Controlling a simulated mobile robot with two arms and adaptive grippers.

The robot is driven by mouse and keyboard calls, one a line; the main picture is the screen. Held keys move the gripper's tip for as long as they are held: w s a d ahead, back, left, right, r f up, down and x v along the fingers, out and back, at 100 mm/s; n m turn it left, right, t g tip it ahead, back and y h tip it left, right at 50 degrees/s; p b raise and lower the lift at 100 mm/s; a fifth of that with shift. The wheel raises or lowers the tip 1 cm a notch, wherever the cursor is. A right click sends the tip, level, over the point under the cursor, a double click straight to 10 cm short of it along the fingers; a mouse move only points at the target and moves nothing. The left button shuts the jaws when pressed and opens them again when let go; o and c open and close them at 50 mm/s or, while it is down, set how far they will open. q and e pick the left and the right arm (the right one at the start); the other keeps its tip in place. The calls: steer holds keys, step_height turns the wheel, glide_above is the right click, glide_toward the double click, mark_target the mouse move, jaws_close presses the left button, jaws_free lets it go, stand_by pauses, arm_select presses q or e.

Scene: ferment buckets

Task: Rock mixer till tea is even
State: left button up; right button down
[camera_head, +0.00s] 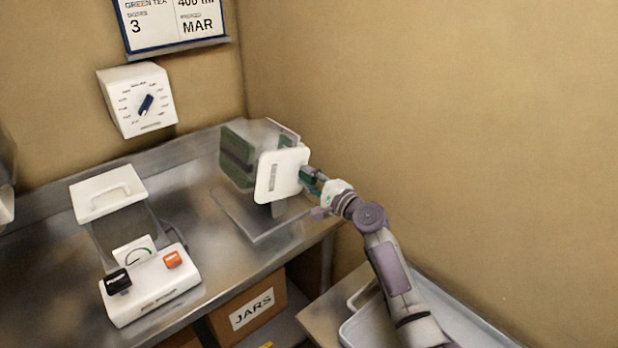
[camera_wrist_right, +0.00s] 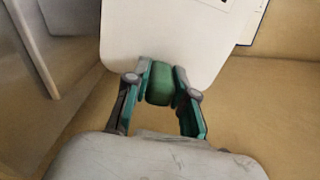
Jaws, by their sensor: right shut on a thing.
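The mixer is a clear tank (camera_head: 262,132) with a white end plate (camera_head: 281,180), above a grey metal base frame (camera_head: 262,229) on the counter. The tank looks tilted. Green tea (camera_head: 236,158) shows in its left part, with a darker band across it; whether its colour is even I cannot tell. My right gripper (camera_head: 308,179) is at the right side of the white plate. In the right wrist view its fingers (camera_wrist_right: 161,88) are shut on a green grip (camera_wrist_right: 159,80) against the white plate (camera_wrist_right: 165,35). My left gripper is not in view.
A dial box (camera_head: 138,100) and a green-tea sign (camera_head: 175,22) hang on the wall. A JARS box (camera_head: 250,308) sits below the counter (camera_head: 195,215).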

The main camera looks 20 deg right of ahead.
steer(key=c, duration=1)
jaws_free()
steer(key=shift+o, duration=0.2)
steer(key=v, duration=1.2)
